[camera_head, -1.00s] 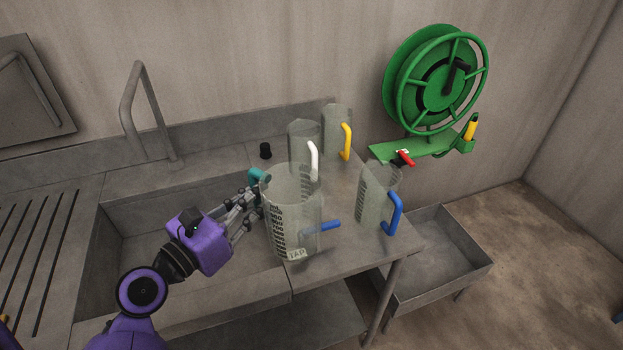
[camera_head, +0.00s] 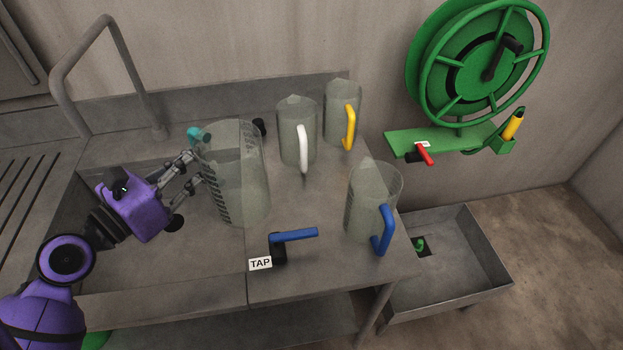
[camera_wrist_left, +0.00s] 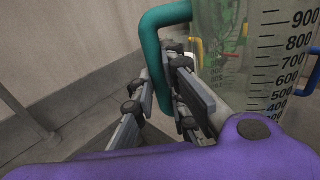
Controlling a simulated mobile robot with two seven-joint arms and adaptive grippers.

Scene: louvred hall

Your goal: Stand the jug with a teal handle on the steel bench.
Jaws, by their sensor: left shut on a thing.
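The jug with a teal handle (camera_head: 235,175) is a large clear measuring jug with dark scale marks. My left gripper (camera_head: 192,168) is shut on its teal handle (camera_head: 200,136). In the left wrist view the fingers (camera_wrist_left: 155,95) close around the teal handle (camera_wrist_left: 151,50), with the scaled wall (camera_wrist_left: 275,60) beside them. The jug leans slightly in the head view, over the edge between the sink and the steel bench (camera_head: 335,268). I cannot tell whether its base touches the bench. My right gripper is out of view.
Jugs with white (camera_head: 296,130), yellow (camera_head: 342,110) and blue (camera_head: 372,200) handles stand on the bench. The sink (camera_head: 160,260) is left; a green hose reel (camera_head: 480,65) hangs right.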

